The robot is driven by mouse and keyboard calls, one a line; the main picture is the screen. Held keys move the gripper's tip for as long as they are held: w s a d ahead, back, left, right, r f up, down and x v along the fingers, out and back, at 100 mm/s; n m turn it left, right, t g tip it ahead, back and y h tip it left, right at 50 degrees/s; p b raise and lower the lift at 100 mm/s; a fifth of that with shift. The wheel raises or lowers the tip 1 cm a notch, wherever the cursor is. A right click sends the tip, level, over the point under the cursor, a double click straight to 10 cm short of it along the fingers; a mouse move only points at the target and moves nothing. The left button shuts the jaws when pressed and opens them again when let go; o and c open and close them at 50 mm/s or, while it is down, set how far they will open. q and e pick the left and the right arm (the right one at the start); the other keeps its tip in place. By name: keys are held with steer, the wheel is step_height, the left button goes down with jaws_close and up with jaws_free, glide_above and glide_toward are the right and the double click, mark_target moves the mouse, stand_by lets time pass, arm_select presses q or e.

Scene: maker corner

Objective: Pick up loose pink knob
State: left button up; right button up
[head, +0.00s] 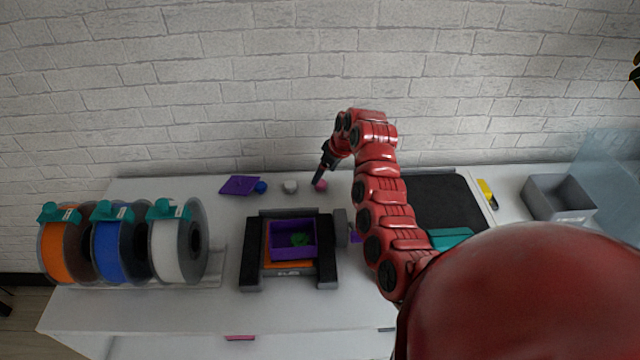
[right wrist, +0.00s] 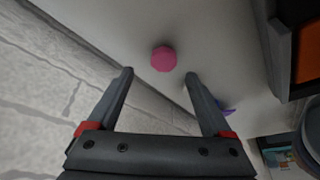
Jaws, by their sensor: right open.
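The loose pink knob (head: 321,185) lies on the white table near the brick wall, at the right end of a short row of small items. It also shows in the right wrist view (right wrist: 163,59), a little beyond the fingertips and roughly between their lines. My right gripper (head: 318,181) is just above the knob in the head view, pointing down. In the right wrist view the right gripper (right wrist: 160,76) is open, with nothing between its fingers. The gap between fingertips and knob is hard to judge. My left gripper is not in view.
A white knob (head: 290,187), a blue knob (head: 261,187) and a purple piece (head: 238,185) lie left of the pink knob. A black printer (head: 251,262) holding a purple box (head: 293,253) stands in front. Filament spools (head: 180,250) stand left; a grey bin (head: 558,198) stands right.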

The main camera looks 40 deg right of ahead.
mark_target(320, 183)
steer(key=shift+w+a+f+p, duration=0.1)
steer(key=shift+a+f+p, duration=0.1)
steer(key=shift+f, duration=0.4)
steer(key=shift+w+a+f+p, duration=0.1)
steer(key=shift+a+f+p, duration=0.05)
steer(key=shift+f, duration=0.45)
steer(key=shift+x, duration=0.9)
steer(key=shift+c, duration=0.3)
steer(key=shift+d+r, duration=0.1)
jaws_close()
